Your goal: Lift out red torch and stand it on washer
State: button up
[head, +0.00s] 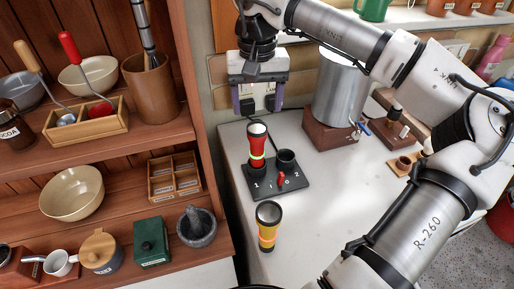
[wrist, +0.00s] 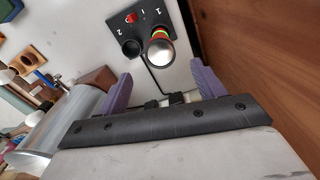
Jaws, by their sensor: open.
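The red torch (head: 257,147) stands upright, silver head up, in the cup marked 1 of a dark two-cup stand (head: 290,182). In the wrist view its silver head (wrist: 160,50) faces the camera. The cup marked 2 (head: 286,158) is empty. My gripper (head: 258,106) is open and empty, above and behind the torch. In the wrist view the purple fingers (wrist: 161,88) are spread, with the torch beyond them. I cannot make out for certain which thing is the washer.
A yellow torch (head: 268,226) stands on the counter in front of the stand. A large metal cylinder (head: 341,92) on a brown block is at the back. A small wooden piece with a dark ring (head: 403,163) lies to the right. Shelves (head: 185,128) edge the left; mid-counter is clear.

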aim_at(257, 127)
notch_tip(257, 127, down, 5)
jog(key=shift+f+p, duration=0.2)
jog(key=shift+p, duration=0.2)
jog(key=shift+s+f+p, duration=0.15)
jog(key=shift+f+p, duration=0.95)
jog(key=shift+f, duration=1.7)
jog(key=shift+c, duration=0.2)
jog(key=c, duration=1.4)
